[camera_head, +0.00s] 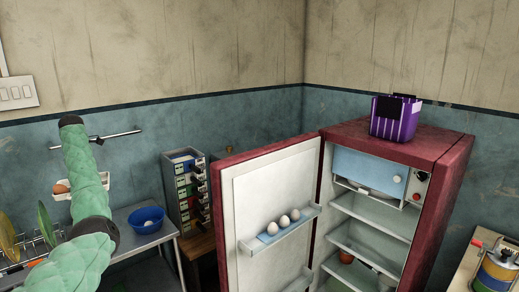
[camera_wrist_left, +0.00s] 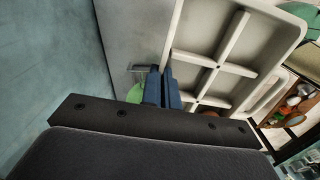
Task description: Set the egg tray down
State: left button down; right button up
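The white egg tray (camera_head: 62,188) shows at the left of the head view, partly behind my green left arm, with a brown egg (camera_head: 61,187) at its visible end. It looks raised above the metal counter (camera_head: 130,254). In the left wrist view the tray (camera_wrist_left: 237,34) shows its divided compartments, and the blue fingers of my left gripper (camera_wrist_left: 163,88) close on its edge wall. A bit of brown shows behind the dividers. In the head view the left gripper itself is hidden by the arm. My right gripper is in neither view.
A blue bowl (camera_head: 146,222) stands on the counter, and a dish rack with plates (camera_head: 9,240) is at far left. A drawer unit (camera_head: 189,200) stands behind. The red fridge (camera_head: 453,172) is open, with several eggs on its door shelf (camera_head: 280,235).

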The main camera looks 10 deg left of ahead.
pick_arm(q)
jog(key=w+d+f+m, duration=0.3)
jog(key=d+f+m, duration=0.15)
jog(key=f, duration=0.25)
jog(key=w+d+f+m, duration=0.3)
jog(key=d+f, duration=0.3)
jog(key=w+d+r+m, duration=0.15)
jog(key=d+m, duration=0.55)
jog(key=d, duration=0.9)
jog(key=s+d+f+m, duration=0.3)
jog(key=s+d, duration=0.3)
jog(key=d, duration=0.3)
jog(key=s+d+f+m, duration=0.3)
jog(key=s+d, duration=0.2)
jog(key=d, duration=0.5)
jog(key=s+d+f+m, duration=0.2)
jog(key=s+d+f, duration=0.1)
jog(key=s+d, duration=0.4)
jog(key=s+d+f+m, duration=0.3)
jog(key=s+d, duration=0.5)
jog(key=s, duration=0.5)
jog(key=shift+d+f, duration=0.15)
jog(key=shift+d, duration=0.15)
